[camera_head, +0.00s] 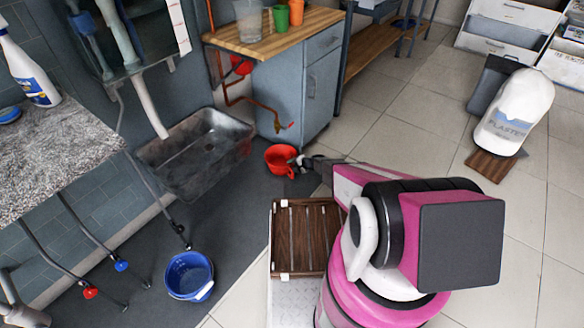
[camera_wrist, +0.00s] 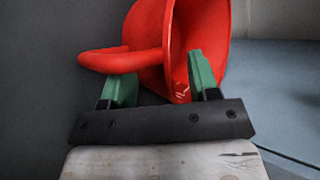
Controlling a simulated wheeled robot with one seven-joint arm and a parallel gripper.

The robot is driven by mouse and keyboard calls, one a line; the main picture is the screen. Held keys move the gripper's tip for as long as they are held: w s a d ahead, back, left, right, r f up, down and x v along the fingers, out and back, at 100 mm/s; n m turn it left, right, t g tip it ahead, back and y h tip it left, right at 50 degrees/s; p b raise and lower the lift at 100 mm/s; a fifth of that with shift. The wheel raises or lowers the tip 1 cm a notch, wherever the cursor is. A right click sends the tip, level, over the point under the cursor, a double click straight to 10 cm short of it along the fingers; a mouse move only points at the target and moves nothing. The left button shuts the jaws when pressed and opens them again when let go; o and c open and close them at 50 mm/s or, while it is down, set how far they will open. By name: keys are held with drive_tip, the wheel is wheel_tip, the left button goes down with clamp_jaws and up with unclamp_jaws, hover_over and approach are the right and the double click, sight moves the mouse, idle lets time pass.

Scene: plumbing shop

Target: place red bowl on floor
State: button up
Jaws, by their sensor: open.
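The red bowl (camera_head: 281,158) is in the head view, on or just above the dark floor area between the basin and the wooden-topped cabinet. I cannot tell for certain whether it touches the floor. My gripper (camera_head: 297,162) is at its right side. In the wrist view the red bowl (camera_wrist: 200,30) fills the top middle, with its loop-like handle on the left. The green fingertips of my gripper (camera_wrist: 161,80) are apart, close to the bowl and its handle. The fingers partly hide the bowl's lower edge. The floor (camera_head: 235,215) is dark on the left and pale tile on the right.
A grey basin (camera_head: 196,155) stands left of the bowl and a grey cabinet (camera_head: 310,95) behind it. A blue bucket (camera_head: 189,275) sits on the dark floor. A brown slatted crate (camera_head: 305,238) is in front. A white plaster bag (camera_head: 515,110) stands right. Tile between is clear.

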drive_tip(key=v, duration=1.1)
drive_tip(key=s+r+n+g+h, duration=0.25)
drive_tip(key=s+r, duration=0.45)
drive_tip(key=r, duration=0.5)
drive_tip(key=s+r+n+g+h, duration=0.1)
drive_tip(key=s+r+n, duration=0.2)
drive_tip(key=s+r, duration=0.6)
drive_tip(key=s+d+r+n+h, duration=0.1)
drive_tip(key=s+d+r+h, duration=0.2)
drive_tip(key=s+r, duration=0.4)
drive_tip(key=s+d+r+n+g+h, duration=0.1)
drive_tip(key=s+d+r+h, duration=0.3)
drive_tip(key=r, duration=1)
drive_tip(key=s, duration=0.2)
drive_tip(key=shift+s+r, duration=0.15)
drive_tip(key=shift+s, duration=0.25)
drive_tip(key=shift+d, duration=0.15)
